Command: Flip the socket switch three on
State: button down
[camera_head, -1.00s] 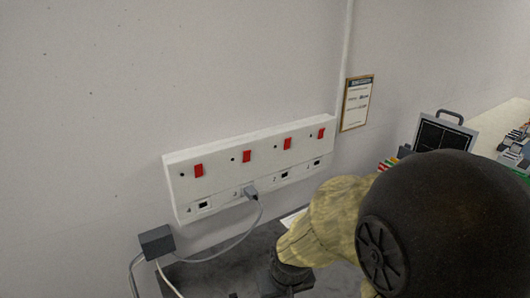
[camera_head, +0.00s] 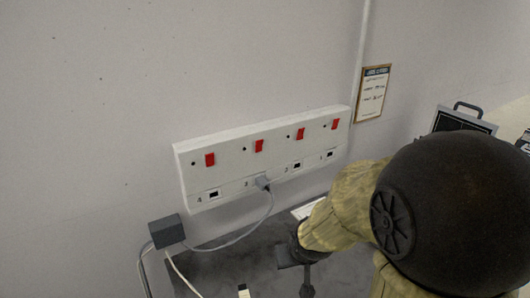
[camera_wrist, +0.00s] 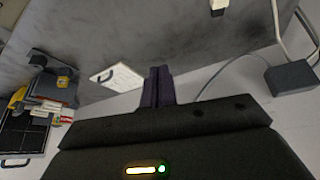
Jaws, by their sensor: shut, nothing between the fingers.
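A white socket panel (camera_head: 230,187) is fixed to the wall, with a row of red switches and numbered sockets below them. Socket switch three (camera_head: 259,146) is the second red switch from the left, above the socket holding a grey plug (camera_head: 263,182). I cannot tell from its look whether it is on or off. My gripper shows in the wrist view (camera_wrist: 158,72), its dark fingers together and empty. In the head view my wrist is below the panel's right half, over the dark surface, apart from the switches. The wrist view shows no switches.
A dark grey surface (camera_head: 235,268) lies below the panel. A grey box (camera_head: 166,232) with cables stands at the left, and the plug's cable hangs over the surface. A framed notice (camera_head: 372,94) is on the wall. A case with a handle (camera_head: 462,119) is at the right.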

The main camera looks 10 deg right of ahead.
aim_at(260, 144)
jog(key=w+d+r+n+t+y+b, duration=0.1)
jog(key=w+r+t, duration=0.2)
jog(key=w+t, duration=0.15)
jog(key=w+d+r+t+b, duration=0.1)
jog(key=w+d+r+t, duration=0.15)
jog(key=w, duration=0.35)
notch_tip(260, 144, up, 9)
jog(key=a+n+t+y+b, duration=0.1)
jog(key=n+t+y, duration=0.1)
jog(key=t+y, duration=0.3)
jog(key=shift+w+a+f+t+y, duration=0.2)
jog(key=shift+w+t+y, duration=0.15)
jog(key=shift+t, duration=0.35)
jog(key=shift+r, duration=0.1)
jog(key=p+x, duration=0.4)
jog(key=x, duration=1)
jog(key=shift+d+p, duration=0.1)
jog(key=shift+p, duration=0.2)
